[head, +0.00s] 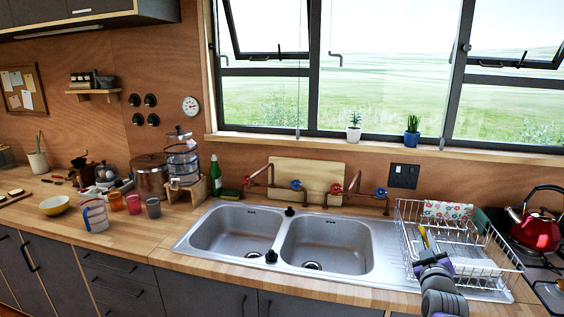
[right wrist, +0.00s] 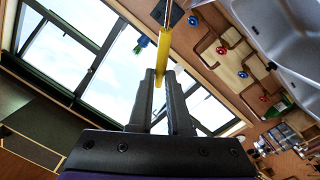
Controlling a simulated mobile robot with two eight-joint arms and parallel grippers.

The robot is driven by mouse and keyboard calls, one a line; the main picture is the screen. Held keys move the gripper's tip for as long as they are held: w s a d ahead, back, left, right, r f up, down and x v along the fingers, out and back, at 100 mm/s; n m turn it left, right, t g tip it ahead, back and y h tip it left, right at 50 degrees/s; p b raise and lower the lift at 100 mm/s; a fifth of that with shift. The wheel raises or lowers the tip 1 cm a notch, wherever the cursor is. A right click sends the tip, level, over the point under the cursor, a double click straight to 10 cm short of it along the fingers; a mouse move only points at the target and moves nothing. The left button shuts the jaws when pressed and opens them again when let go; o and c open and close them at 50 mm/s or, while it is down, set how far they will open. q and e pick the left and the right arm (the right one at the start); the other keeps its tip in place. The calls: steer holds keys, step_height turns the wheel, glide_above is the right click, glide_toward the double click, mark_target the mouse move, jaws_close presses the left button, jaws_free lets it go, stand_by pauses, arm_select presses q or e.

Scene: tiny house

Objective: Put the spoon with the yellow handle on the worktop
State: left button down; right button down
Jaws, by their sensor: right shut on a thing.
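The spoon's yellow handle (right wrist: 162,55) is between the fingertips of my right gripper (right wrist: 165,85) in the right wrist view, and the gripper is shut on it. A thin metal part runs on past the handle to the top edge of that view; the bowl is not clear. In the head view my right gripper (head: 431,259) is at the front left part of the dish rack, and a bit of the yellow handle (head: 424,237) shows beyond it. The wooden worktop (head: 140,247) runs left of and in front of the sink. My left gripper is not in view.
The wire dish rack (head: 497,268) holds a patterned item. The double sink (head: 375,262) lies left of it and a red kettle (head: 536,231) right. Bare worktop shows left of the sink.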

steer(key=shift+s+a, duration=0.1)
steer(key=shift+s, duration=0.15)
steer(key=a+f+n+y, duration=0.2)
steer(key=a+f, duration=0.5)
steer(key=a, duration=0.3)
steer(key=a+f+n+y+p, duration=0.1)
steer(key=a+f+y, duration=0.2)
steer(key=a+f, duration=0.5)
steer(key=shift+w+a+f+n+t+y, duration=0.3)
steer(key=shift+w+a+n+t, duration=0.1)
steer(key=shift+a, duration=0.7)
